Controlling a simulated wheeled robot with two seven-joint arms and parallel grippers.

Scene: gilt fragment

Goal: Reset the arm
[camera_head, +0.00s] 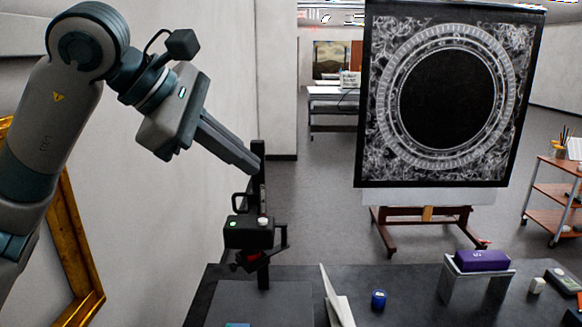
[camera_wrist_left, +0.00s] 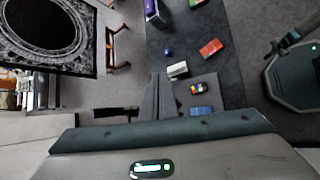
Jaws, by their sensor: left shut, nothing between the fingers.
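My left arm comes in from the left in the head view. My left gripper (camera_head: 256,168) is shut and empty, raised in the air beside the upper part of a black post. In the left wrist view its fingers (camera_wrist_left: 158,78) lie together with nothing between them.
The dark table (camera_head: 410,298) below holds a post-mounted device (camera_head: 248,232), a white folded piece (camera_head: 338,300), a blue jar (camera_head: 378,299) and a purple box (camera_head: 482,261) on a grey stand. An ornate black panel (camera_head: 385,170) on an easel stands behind. A pale wall is at left.

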